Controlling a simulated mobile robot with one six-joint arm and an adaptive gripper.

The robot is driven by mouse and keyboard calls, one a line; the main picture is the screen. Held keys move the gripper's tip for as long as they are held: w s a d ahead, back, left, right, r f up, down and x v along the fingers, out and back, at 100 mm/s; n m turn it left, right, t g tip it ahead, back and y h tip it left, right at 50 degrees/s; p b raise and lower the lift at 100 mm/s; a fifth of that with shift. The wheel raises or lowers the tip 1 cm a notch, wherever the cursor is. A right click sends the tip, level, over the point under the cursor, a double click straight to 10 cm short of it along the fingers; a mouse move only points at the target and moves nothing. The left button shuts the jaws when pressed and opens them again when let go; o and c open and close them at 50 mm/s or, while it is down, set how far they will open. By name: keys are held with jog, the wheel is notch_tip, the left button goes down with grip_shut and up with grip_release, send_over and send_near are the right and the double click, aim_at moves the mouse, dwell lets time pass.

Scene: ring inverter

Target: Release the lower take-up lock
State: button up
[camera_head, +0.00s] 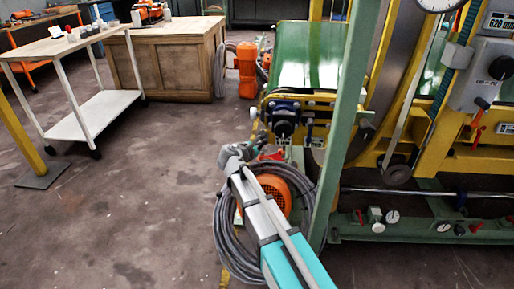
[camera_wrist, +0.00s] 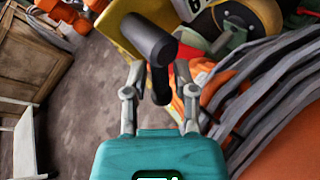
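In the wrist view, a black handle with a thick rounded grip (camera_wrist: 149,42) stands in front of my gripper (camera_wrist: 162,88). Its lower end lies between the two grey fingers, with a visible gap on each side. The gripper is open and does not clamp it. A red part (camera_wrist: 183,72) shows just behind the handle. I cannot tell for sure whether this handle belongs to the lower take-up lock. In the head view, my gripper (camera_head: 238,152) is at the machine's lower left, beside a red part (camera_head: 273,155); the handle is not clear there.
A green post (camera_head: 338,140) stands to the right. A blue clamp unit (camera_head: 283,112) is above. The floor (camera_head: 130,215) at left is clear, before a white cart (camera_head: 100,112).

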grip_shut()
jog(key=shift+a+r+m+y+p, duration=0.2)
jog(key=shift+r+m+y+p, duration=0.25)
jog(key=shift+p, duration=0.55)
jog(key=shift+a+f+m+g+y+p, duration=0.15)
jog(key=shift+m+g+y+p, duration=0.2)
jog(key=shift+m+y, duration=0.15)
jog(key=shift+o, duration=2.3)
grip_release()
